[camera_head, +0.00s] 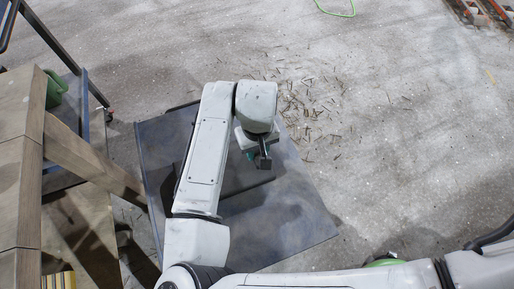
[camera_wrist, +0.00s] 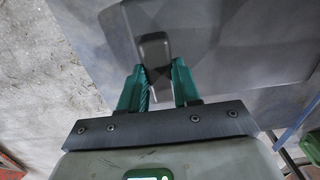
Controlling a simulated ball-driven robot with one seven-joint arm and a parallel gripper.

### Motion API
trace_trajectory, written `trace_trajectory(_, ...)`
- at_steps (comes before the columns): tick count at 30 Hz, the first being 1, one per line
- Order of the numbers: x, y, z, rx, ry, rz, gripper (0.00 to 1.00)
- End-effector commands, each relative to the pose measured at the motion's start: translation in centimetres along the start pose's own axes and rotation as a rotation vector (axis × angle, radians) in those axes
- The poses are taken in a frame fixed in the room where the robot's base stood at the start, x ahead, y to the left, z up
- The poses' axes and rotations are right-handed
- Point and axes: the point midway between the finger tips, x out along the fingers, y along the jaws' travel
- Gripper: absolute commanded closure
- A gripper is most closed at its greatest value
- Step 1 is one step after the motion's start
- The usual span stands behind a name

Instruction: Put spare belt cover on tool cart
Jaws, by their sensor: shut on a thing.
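The spare belt cover (camera_wrist: 235,45) looks like a dark grey, flat-faced piece with a raised block-like grip (camera_wrist: 153,47). My gripper (camera_wrist: 160,76) has its two green fingers closed on that grip in the wrist view. In the head view my gripper (camera_head: 262,158) points down, and part of the dark cover (camera_head: 240,178) shows beside my arm, which hides much of it. Under it is a flat grey metal top (camera_head: 290,215), seemingly the tool cart. I cannot tell whether the cover rests on this top or is just above it.
A timber frame with a slanting brace (camera_head: 95,160) stands at the left. A green object (camera_head: 55,88) sits behind it. Wood scraps (camera_head: 315,105) litter the concrete floor beyond the metal top. A green hose or cord (camera_head: 338,13) lies at the far edge. The floor at right is open.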

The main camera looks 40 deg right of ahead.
Motion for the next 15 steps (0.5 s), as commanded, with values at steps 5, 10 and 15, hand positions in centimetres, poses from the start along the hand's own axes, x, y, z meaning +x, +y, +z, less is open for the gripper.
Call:
trace_trajectory(5,0.14,-0.01,0.0,0.0,0.0,0.0,0.63)
trace_trajectory(10,0.14,-0.01,0.0,0.0,0.0,0.0,0.46)
trace_trajectory(15,0.13,0.0,0.0,0.0,0.0,0.0,0.43)
